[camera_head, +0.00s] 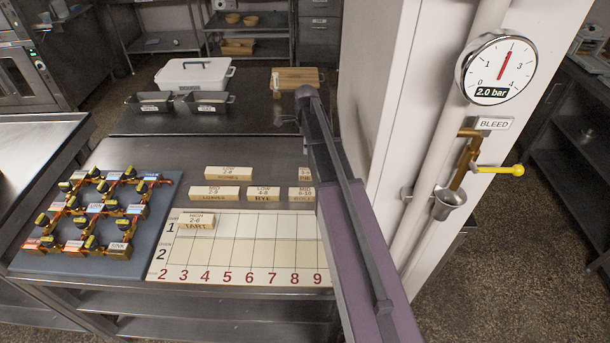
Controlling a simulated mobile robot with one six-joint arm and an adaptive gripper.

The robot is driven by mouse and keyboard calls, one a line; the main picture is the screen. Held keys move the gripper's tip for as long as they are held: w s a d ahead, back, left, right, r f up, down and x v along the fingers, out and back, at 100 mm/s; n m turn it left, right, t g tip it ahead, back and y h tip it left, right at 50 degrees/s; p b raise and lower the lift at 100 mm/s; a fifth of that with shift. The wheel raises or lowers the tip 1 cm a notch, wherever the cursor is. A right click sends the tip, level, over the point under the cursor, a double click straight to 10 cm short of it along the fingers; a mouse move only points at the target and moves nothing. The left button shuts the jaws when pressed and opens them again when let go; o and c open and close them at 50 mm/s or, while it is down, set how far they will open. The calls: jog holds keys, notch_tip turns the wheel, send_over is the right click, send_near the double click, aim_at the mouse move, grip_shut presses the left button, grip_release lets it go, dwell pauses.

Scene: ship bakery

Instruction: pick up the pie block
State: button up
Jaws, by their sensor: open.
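The pie block (304,174) appears to be the small wooden block at the right end of the back row. Its front lettering seems to begin with "PI", and my arm hides its right part. It lies on the steel table (130,153) behind the block marked "ROLLS" (300,195). My arm's purple and dark link crosses the right side of the view, in front of the table. I cannot make out my gripper or its fingertips in this view.
Other blocks stand near: "RYE" (264,195), "LOAVES" (221,194), one behind it (228,173), and one on the numbered white grid (197,221). A blue board (60,262) carries brassy pipework. A white wall with a pressure gauge (496,69) rises at right.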

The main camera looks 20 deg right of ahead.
aim_at(305, 171)
jog(key=shift+f, duration=0.15)
notch_tip(305, 171, down, 8)
jog(key=b, duration=0.8)
jog(key=shift+f+b, duration=0.2)
jog(key=shift+b, duration=0.1)
dwell(0.5)
jog(key=shift+a+f+b, duration=0.15)
jog(key=shift+f+b, duration=2.45)
jog(key=c, duration=1.2)
